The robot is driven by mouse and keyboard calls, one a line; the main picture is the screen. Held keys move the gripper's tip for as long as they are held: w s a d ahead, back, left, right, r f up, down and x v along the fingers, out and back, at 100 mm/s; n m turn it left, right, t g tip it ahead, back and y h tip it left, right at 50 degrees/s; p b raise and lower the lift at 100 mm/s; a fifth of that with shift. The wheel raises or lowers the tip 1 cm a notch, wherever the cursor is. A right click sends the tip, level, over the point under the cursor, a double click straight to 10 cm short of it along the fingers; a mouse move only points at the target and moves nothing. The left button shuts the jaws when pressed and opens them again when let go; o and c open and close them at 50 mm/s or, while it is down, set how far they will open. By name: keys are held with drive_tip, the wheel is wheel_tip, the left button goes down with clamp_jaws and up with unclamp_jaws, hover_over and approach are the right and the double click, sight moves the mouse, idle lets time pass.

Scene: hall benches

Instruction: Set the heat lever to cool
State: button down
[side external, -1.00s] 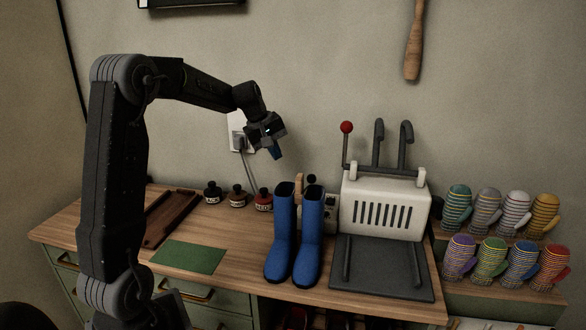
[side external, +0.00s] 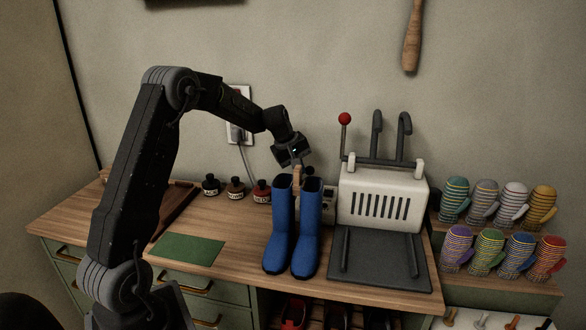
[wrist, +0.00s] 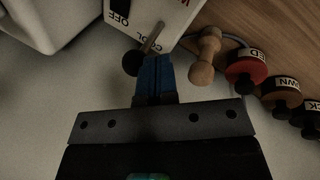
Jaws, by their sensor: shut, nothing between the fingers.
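The heat lever is a metal rod with a black ball knob (wrist: 133,62), rising from a pale control box (wrist: 172,14) lettered OFF, COOL and a partly cut-off red word. I cannot tell exactly which mark the lever stands at. My gripper (wrist: 153,62) is shut and empty, its blue fingertips just right of the knob in the wrist view; whether they touch it is unclear. In the side view, my gripper (side external: 303,165) is above the blue boots (side external: 306,225), close to the knob (side external: 310,171). The boots partly hide the control box (side external: 329,208).
A wooden peg-shaped piece (wrist: 206,55) stands right of my fingers in the wrist view. Labelled bottles (side external: 235,189) stand left of the boots. The white machine (side external: 382,200) with a red-knobbed handle (side external: 344,119) stands to the right. A green mat (side external: 187,249) lies at the left front.

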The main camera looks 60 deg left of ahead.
drive_tip(key=shift+w+a, duration=1.25)
drive_tip(key=shift+a, duration=0.05)
drive_tip(key=shift+f, duration=0.1)
